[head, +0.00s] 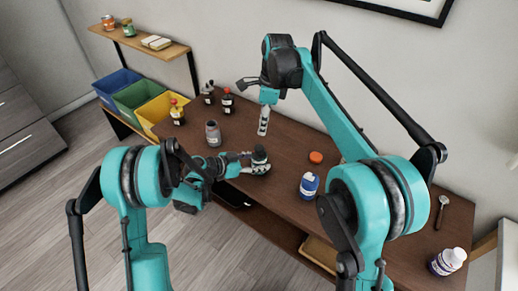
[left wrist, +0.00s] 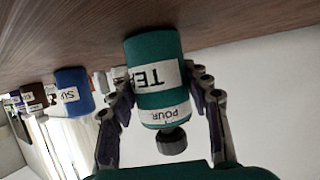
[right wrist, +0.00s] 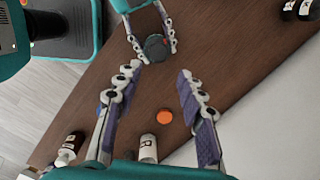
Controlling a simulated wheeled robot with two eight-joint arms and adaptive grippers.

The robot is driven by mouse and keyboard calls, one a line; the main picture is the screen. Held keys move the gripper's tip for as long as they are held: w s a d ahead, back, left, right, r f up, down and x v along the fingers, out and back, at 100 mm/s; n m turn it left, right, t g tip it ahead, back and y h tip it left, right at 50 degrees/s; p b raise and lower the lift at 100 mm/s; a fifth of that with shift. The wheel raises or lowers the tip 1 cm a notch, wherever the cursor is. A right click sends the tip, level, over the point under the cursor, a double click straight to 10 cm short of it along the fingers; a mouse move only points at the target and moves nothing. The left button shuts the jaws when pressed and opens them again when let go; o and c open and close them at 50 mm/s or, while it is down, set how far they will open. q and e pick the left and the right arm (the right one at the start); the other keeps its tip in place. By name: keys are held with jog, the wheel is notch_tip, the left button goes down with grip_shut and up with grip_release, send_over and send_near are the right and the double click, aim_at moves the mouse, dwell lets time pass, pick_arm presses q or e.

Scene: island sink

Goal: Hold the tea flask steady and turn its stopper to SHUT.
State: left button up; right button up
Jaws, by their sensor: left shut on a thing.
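The tea flask (left wrist: 152,60) is teal, with a white label reading TEA and a smaller POUR label near its dark stopper (left wrist: 172,141). It appears upside down in the left wrist view and stands upright on the table. My left gripper (left wrist: 162,92) is shut around its body. In the head view the dark stopper (head: 259,155) shows above my left gripper (head: 252,163); the body is mostly hidden. My right gripper (right wrist: 158,80) is open and empty, pointing down, apart from the stopper (right wrist: 156,47). In the head view my right gripper (head: 264,120) hangs behind the flask.
An orange disc (head: 316,157) and a blue-and-white bottle (head: 309,185) lie right of the flask. A grey jar (head: 213,133) and several sauce bottles (head: 228,100) stand to the left.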

aim_at(259, 147)
jog(key=f+n, duration=0.1)
jog(key=f, duration=0.2)
jog(key=a+f+n+h, duration=0.1)
jog(key=f, duration=0.3)
jog(key=f+n, duration=0.1)
jog(key=f, duration=0.2)
jog(key=shift+w+a+f+g, duration=0.15)
jog(key=shift+w+f+g, duration=0.05)
jog(key=shift+f+g, duration=0.15)
jog(key=c, duration=0.9)
